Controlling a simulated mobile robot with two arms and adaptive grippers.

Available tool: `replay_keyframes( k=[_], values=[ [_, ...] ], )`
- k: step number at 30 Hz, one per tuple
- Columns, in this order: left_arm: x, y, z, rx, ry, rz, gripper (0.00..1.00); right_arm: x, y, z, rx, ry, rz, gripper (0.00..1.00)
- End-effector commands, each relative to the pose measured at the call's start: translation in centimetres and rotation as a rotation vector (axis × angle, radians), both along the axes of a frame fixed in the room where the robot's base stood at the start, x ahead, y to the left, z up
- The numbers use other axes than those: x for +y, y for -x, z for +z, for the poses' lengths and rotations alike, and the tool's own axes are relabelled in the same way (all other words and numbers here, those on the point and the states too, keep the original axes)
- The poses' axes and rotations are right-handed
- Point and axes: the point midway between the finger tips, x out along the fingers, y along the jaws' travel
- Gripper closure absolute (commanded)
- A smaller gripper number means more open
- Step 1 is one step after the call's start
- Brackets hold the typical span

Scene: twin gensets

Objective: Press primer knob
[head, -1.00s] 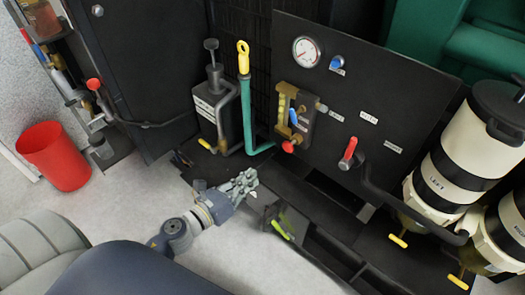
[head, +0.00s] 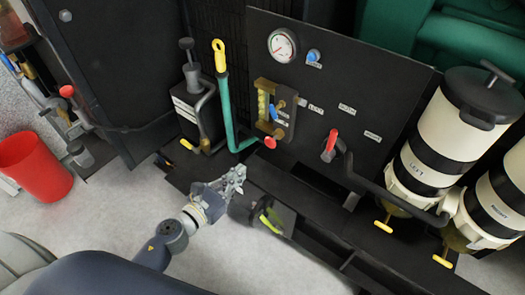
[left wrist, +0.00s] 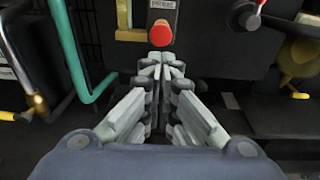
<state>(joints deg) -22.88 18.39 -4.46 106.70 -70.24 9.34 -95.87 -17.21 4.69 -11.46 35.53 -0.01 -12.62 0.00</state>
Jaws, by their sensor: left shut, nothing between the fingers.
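A red round knob (head: 270,143) sits at the lower end of the brass-coloured block on the black panel; it also shows in the left wrist view (left wrist: 160,33), below a small label I cannot read surely. My left gripper (head: 237,176) is shut and empty, low in front of the panel. In the left wrist view its fingertips (left wrist: 162,62) point at the panel just below the red knob, with no clear contact. A blue knob (head: 314,55) sits higher, right of the gauge. My right gripper is not in view.
A green pipe with a yellow handle (head: 220,58) and a black hand pump (head: 190,95) stand left of the panel. A red-handled lever (head: 331,142) is to the right, with white canisters (head: 440,125) beyond. A red bin (head: 35,165) stands far left.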

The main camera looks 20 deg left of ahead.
Motion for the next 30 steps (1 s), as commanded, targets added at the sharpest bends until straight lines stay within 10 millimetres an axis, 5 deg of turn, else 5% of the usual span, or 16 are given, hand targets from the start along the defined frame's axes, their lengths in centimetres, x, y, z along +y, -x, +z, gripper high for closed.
replay_keyframes(
  k=[18, 30],
  values=[
    [-3.3, -9.7, -1.1, -0.001, 0.003, 0.000, 1.00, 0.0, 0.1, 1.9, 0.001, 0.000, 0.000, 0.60],
    [-3.9, -11.3, -1.5, 0.000, 0.001, -0.001, 1.00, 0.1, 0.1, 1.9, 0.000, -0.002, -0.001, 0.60]
  ],
)
